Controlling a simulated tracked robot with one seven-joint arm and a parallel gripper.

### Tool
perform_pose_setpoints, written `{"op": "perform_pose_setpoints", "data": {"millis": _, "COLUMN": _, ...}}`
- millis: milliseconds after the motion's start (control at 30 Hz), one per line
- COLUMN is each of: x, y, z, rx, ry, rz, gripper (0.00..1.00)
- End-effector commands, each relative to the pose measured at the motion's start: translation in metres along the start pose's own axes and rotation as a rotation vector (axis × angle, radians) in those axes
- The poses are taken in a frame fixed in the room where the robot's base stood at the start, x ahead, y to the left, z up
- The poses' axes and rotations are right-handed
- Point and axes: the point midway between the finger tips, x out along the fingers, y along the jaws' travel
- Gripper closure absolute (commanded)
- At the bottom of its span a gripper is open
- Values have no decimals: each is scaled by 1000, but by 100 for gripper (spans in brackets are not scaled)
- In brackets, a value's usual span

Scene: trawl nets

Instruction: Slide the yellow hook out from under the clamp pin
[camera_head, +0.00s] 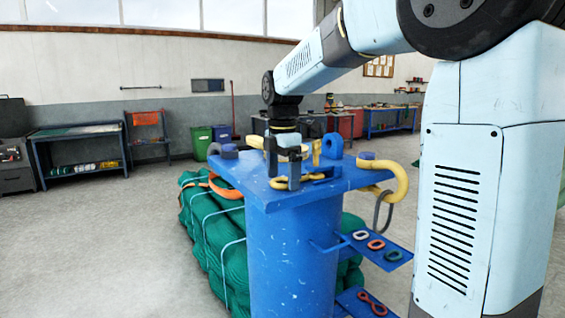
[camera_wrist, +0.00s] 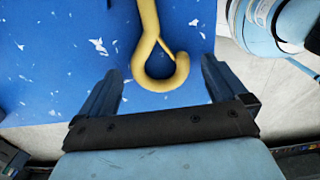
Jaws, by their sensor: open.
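In the wrist view, a yellow hook (camera_wrist: 149,30) lies on the blue top, its curved end between and ahead of my fingers and its shank running out of the frame's top edge. My gripper (camera_wrist: 162,68) is open around that end, with a gap on both sides. In the head view, my gripper (camera_head: 284,174) points down over the blue pedestal top (camera_head: 268,196). Yellow hook metal (camera_head: 318,180) shows low beside the fingers, partly hidden by them. I cannot make out the clamp pin over this hook.
A larger yellow hook (camera_head: 399,182) hangs over the right edge with a grey ring (camera_head: 381,212). An orange hook (camera_head: 224,190) hangs over the left edge. A blue lug (camera_head: 332,148) stands at the back. A side shelf (camera_head: 371,246) holds several small links. Green netting (camera_head: 205,222) lies behind.

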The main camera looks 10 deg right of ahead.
Motion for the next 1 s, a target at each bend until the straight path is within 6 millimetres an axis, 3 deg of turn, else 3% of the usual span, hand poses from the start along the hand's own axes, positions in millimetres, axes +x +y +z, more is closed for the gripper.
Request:
{"op": "perform_pose_setpoints", "data": {"millis": 400, "x": 4, "y": 0, "z": 0, "rx": 0, "ry": 0, "rz": 0, "gripper": 3}}
{"op": "perform_pose_setpoints", "data": {"millis": 1000, "x": 4, "y": 0, "z": 0, "rx": 0, "ry": 0, "rz": 0, "gripper": 60}}
